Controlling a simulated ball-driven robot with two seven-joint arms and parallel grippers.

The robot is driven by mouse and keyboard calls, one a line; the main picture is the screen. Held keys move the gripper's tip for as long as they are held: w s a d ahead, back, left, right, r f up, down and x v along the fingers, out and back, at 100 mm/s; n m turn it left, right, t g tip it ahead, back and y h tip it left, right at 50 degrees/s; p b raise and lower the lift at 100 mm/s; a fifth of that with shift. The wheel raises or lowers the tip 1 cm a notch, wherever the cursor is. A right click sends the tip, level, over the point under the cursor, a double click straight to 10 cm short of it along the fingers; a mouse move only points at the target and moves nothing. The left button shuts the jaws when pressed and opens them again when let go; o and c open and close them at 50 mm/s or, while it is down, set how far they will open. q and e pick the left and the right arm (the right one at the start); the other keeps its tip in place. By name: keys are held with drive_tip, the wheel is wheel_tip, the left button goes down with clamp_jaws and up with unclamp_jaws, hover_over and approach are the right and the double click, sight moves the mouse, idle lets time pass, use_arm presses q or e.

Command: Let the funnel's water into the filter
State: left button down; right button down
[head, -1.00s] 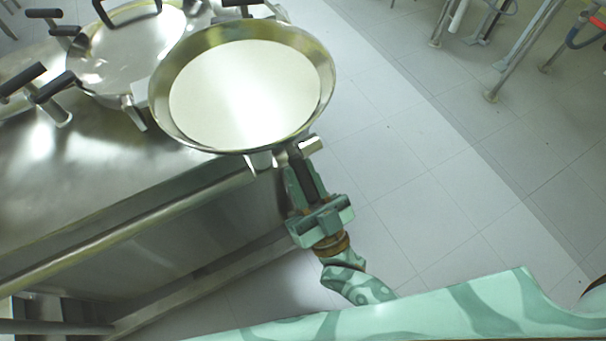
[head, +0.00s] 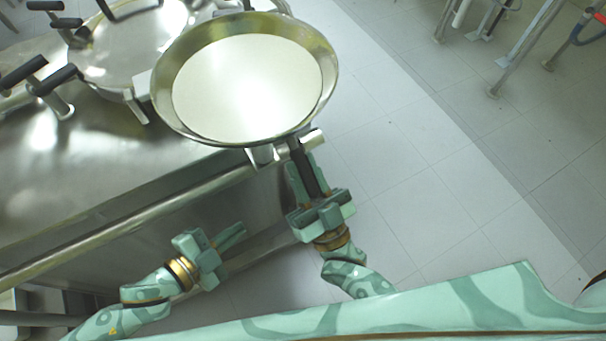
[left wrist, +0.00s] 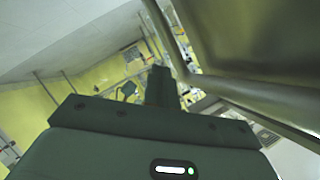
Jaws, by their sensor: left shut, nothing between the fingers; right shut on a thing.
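The funnel (head: 325,62) is a wide steel cone with a broad pale surface inside, in the upper middle of the head view. A steel fitting (head: 262,155) shows under its near rim. My right gripper (head: 304,170) is below the near rim, shut on a dark handle (head: 309,178). My left gripper (head: 238,232) is shut and empty, lower left of the right one, in front of the steel bench. Its dark fingers also show in the left wrist view (left wrist: 160,85). The funnel's outlet is hidden, and I cannot tell which part is the filter.
A steel bench (head: 60,170) with a front rail (head: 130,217) fills the left. On it stands a round lidded vessel (head: 125,50) with several black-handled clamps (head: 55,80). The floor to the right is clear; metal stand legs (head: 495,85) are at the top right.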

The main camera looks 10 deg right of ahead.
use_arm(q)
drive_tip(key=s+d+r+m+g+h, duration=0.15)
drive_tip(key=d+r, duration=0.25)
drive_tip(key=r, duration=0.5)
drive_tip(key=s+d+r+g+h, duration=0.1)
drive_tip(key=s+d+r+h, duration=0.2)
drive_tip(key=r, duration=0.7)
use_arm(e)
drive_tip(key=shift+f, duration=0.15)
use_arm(q)
hover_over(308, 189)
drive_tip(key=d, duration=0.2)
drive_tip(key=f, duration=0.1)
drive_tip(key=shift+a+f, duration=1)
drive_tip(key=shift+f, duration=0.1)
drive_tip(key=shift+w+a+f, duration=0.2)
drive_tip(key=shift+a+f, duration=0.2)
